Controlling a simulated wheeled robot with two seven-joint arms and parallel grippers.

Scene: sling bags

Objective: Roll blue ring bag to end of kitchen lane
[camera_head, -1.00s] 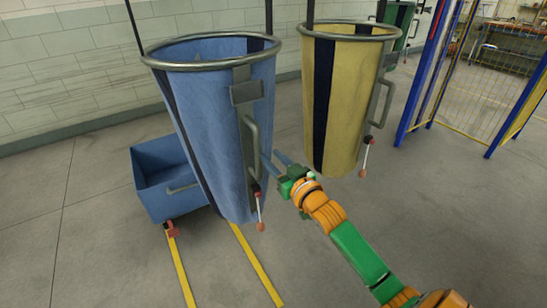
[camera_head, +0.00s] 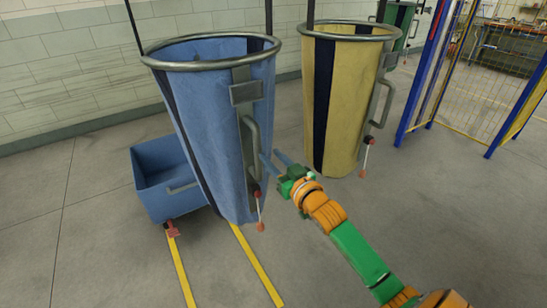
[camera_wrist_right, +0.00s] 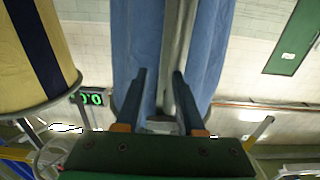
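The blue ring bag (camera_head: 222,120) hangs upright under a metal ring in the head view. A grey handle (camera_head: 252,140) stands on its right side, with a red-tipped lever (camera_head: 260,212) below. My right gripper (camera_head: 269,153) is just right of the handle, fingers open and pointing at it. In the right wrist view, the gap between the fingers (camera_wrist_right: 159,73) faces the blue bag (camera_wrist_right: 210,45) and a grey upright strip (camera_wrist_right: 173,60). I cannot tell whether the fingers touch the handle. Two yellow floor lines (camera_head: 256,264) run forward below the bag. My left gripper is not in view.
A yellow ring bag (camera_head: 345,90) hangs close to the right, and a green one (camera_head: 402,22) behind. A blue cart (camera_head: 163,182) sits left of the blue bag. A blue-framed mesh fence (camera_head: 480,80) stands at right. The front floor is clear.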

